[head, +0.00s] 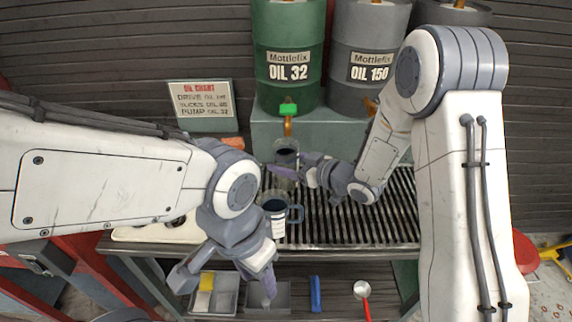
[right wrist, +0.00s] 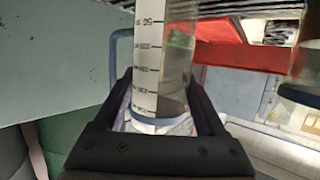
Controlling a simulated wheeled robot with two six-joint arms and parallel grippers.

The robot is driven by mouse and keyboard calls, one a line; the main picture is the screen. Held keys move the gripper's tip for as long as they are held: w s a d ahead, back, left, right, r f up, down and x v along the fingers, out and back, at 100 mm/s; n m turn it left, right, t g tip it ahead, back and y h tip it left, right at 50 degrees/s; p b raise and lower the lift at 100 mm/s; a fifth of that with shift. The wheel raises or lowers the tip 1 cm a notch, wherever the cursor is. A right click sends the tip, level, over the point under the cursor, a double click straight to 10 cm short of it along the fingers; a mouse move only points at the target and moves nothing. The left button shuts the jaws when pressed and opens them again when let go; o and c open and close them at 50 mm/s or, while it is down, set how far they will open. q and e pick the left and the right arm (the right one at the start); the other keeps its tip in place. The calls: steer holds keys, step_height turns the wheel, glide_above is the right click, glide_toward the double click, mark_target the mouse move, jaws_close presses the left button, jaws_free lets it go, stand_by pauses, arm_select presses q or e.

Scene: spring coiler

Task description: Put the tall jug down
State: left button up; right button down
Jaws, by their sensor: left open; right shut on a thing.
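The tall jug (head: 286,153), clear with dark contents, is upright below the green barrel's tap at the back of the grating. My right gripper (head: 291,174) is shut on it. The right wrist view shows its white measuring scale (right wrist: 150,60) and blue handle between the fingers; whether its base touches the grating is hidden. A second jug (head: 276,207) with a blue handle and white label stands nearer, on the slatted grating (head: 345,222). My left gripper (head: 225,284) is open and empty, low in front of the bench edge.
The green OIL 32 barrel (head: 288,40) and grey OIL 150 barrel (head: 365,45) stand behind on a grey-green block (head: 335,130). Grey bins (head: 225,290) and a red-handled tool (head: 363,293) lie below the bench. The grating's right part is clear.

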steer(key=shift+f, duration=0.55)
steer(key=shift+f, duration=0.25)
jaws_free()
steer(key=shift+r, duration=0.1)
